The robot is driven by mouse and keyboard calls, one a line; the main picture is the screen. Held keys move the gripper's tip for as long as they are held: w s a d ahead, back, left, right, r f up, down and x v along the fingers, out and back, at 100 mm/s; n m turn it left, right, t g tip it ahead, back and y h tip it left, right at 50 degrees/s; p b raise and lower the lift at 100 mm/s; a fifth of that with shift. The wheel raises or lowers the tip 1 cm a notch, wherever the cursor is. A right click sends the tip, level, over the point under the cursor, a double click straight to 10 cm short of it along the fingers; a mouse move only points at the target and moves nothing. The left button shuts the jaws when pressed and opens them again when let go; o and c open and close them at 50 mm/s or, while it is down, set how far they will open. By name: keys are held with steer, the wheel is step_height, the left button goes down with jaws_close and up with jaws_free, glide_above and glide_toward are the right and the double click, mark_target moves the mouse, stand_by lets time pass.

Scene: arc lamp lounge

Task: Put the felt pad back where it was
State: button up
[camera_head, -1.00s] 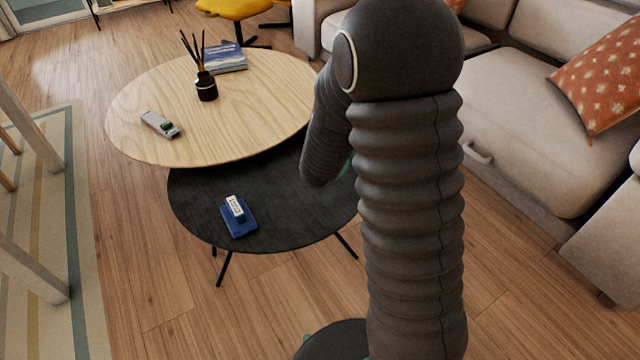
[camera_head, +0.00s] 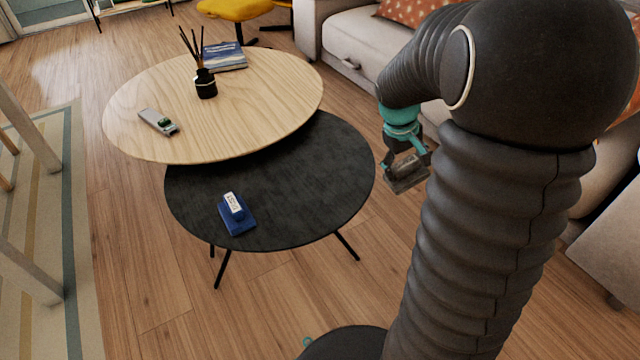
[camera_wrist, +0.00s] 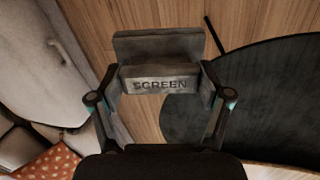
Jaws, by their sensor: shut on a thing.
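My gripper (camera_head: 406,163) is shut on a grey felt pad (camera_head: 408,180), held in the air just off the right edge of the black table (camera_head: 300,190). In the wrist view the pad (camera_wrist: 158,48) shows a wide flat base and a narrower grip block lettered "SCREEN", with a finger at each end of the block. Floor shows beneath it. A blue pad (camera_head: 240,222) with a white label on its grip lies on the front left part of the black table.
A dark reed diffuser (camera_head: 205,85) and a blue book (camera_head: 226,56) stand at the back of the wooden table, which overlaps the black one. The black table's middle and right are bare. A beige sofa (camera_head: 350,50) stands behind and right.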

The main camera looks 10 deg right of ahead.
steer(key=w+a+r+n+y+b, duration=0.1)
steer(key=w+a+r+n+y, duration=0.2)
steer(key=w+a, duration=0.35)
steer(key=shift+m+g, duration=0.4)
steer(key=shift+m, duration=0.3)
steer(key=w+a+f, duration=0.1)
steer(key=a+f, duration=0.1)
steer(key=a, duration=0.1)
steer(key=w+a+f+b, duration=0.1)
steer(key=a+f, duration=0.1)
steer(key=a, duration=0.2)
steer(key=w+a+f, duration=0.2)
steer(key=a, duration=0.2)
steer(key=shift+w, duration=0.1)
step_height(320, 180, down, 4)
steer(key=shift+r+b, duration=0.2)
steer(key=shift+b, duration=0.5)
steer(key=shift+f, duration=0.15)
steer(key=shift+c, duration=0.5)
steer(key=o, duration=1.1)
steer(key=shift+c, duration=0.2)
